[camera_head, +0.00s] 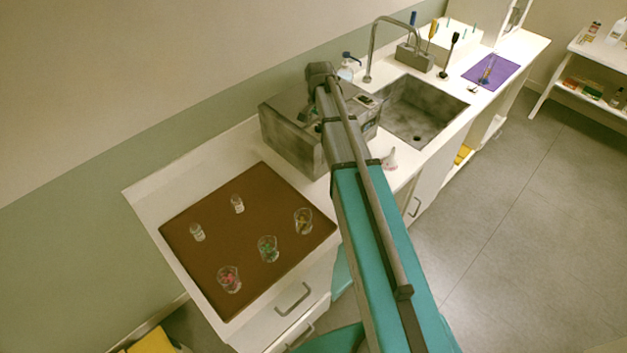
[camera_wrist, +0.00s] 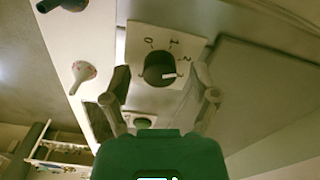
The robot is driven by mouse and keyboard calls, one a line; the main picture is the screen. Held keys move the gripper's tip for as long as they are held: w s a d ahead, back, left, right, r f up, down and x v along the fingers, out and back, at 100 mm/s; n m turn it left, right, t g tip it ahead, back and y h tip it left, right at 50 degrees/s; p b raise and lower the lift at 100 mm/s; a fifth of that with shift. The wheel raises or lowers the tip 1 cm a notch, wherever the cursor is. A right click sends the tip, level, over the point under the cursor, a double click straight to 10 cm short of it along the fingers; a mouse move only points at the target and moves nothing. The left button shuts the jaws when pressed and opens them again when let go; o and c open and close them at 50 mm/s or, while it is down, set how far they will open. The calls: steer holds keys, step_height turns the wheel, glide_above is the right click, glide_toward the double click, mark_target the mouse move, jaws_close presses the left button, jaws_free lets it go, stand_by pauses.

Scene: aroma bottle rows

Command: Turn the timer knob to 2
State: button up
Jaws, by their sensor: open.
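In the wrist view, a round black timer knob (camera_wrist: 158,69) sits on a white dial plate (camera_wrist: 139,38) marked 0, 1 and what looks like 2. Its white pointer line points right, below that last mark, towards my right finger. My gripper (camera_wrist: 160,80) is open, with one finger on each side of the knob. I cannot tell whether either finger touches it. The right finger hides part of the plate. In the head view, the grey metal box (camera_head: 285,140) stands on the counter under my arm; my arm hides the knob and gripper tips.
A sink (camera_head: 415,110) with a tall tap (camera_head: 371,50) lies right of the box. A brown mat (camera_head: 215,265) with several beakers and vials lies to the left. A white funnel-like object (camera_head: 389,160) stands near the counter's front edge. A purple mat (camera_head: 505,70) lies farther off.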

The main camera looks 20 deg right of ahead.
mark_target(319, 126)
steer(key=n, duration=0.9)
steer(key=shift+n, duration=0.3)
steer(key=n, duration=0.9)
steer(key=shift+r+n, duration=0.2)
steer(key=shift+n, duration=0.2)
step_height(319, 126, up, 14)
steer(key=f+p, duration=0.1)
steer(key=p, duration=1.3)
steer(key=s+a+f+m+b, duration=0.4)
steer(key=s+f+m+b, duration=0.1)
steer(key=s+f+b, duration=0.5)
steer(key=s+a+f+m+b, duration=0.5)
steer(key=s+f+b, duration=0.5)
steer(key=s, duration=0.2)
steer(key=shift+s, duration=0.4)
